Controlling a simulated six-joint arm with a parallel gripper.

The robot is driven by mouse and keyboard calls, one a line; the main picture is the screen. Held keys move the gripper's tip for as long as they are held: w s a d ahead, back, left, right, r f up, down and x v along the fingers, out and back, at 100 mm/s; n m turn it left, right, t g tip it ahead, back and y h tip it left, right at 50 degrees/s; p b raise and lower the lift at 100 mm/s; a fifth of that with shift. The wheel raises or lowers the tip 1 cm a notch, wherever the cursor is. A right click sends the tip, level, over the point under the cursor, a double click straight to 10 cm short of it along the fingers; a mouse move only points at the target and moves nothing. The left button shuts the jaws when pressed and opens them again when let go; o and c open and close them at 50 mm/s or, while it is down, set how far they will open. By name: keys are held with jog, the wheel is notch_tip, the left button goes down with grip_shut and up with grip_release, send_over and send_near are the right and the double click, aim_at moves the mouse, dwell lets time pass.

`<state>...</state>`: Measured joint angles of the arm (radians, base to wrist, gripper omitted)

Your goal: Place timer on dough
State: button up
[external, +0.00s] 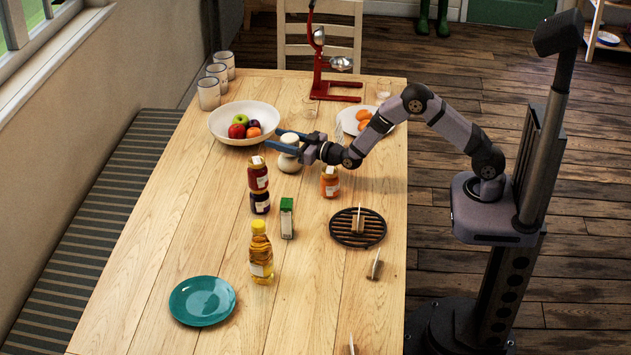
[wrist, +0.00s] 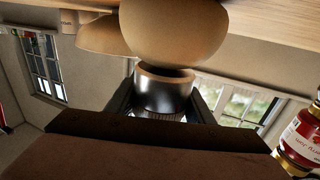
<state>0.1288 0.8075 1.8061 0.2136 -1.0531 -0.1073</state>
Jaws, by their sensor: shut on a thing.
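The timer is a small round piece with a pale cap (external: 290,138) in the external view and a shiny metal band (wrist: 163,92) in the wrist view. My gripper (external: 284,142) is shut on it, one finger on each side, also in the wrist view (wrist: 162,105). The dough is a pale, rounded lump (external: 289,163) on the table directly below the timer. It looms large at the top of the wrist view (wrist: 175,30), which is upside down. The timer is upright, very close over the dough; I cannot tell if they touch.
A fruit bowl (external: 225,132) stands just left of my gripper. Stacked jars (external: 258,176) and an orange jar (external: 329,183) stand nearby toward the camera. A plate with eggs (external: 352,124) lies behind my arm. A teal plate (external: 202,300) sits at the front left.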

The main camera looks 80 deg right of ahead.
aim_at(288, 141)
jog(key=o, duration=1.4)
jog(key=shift+r, duration=0.15)
jog(key=shift+s+a, duration=0.2)
jog(key=shift+s, duration=0.25)
jog(key=shift+v, duration=1.05)
notch_tip(288, 141, up, 7)
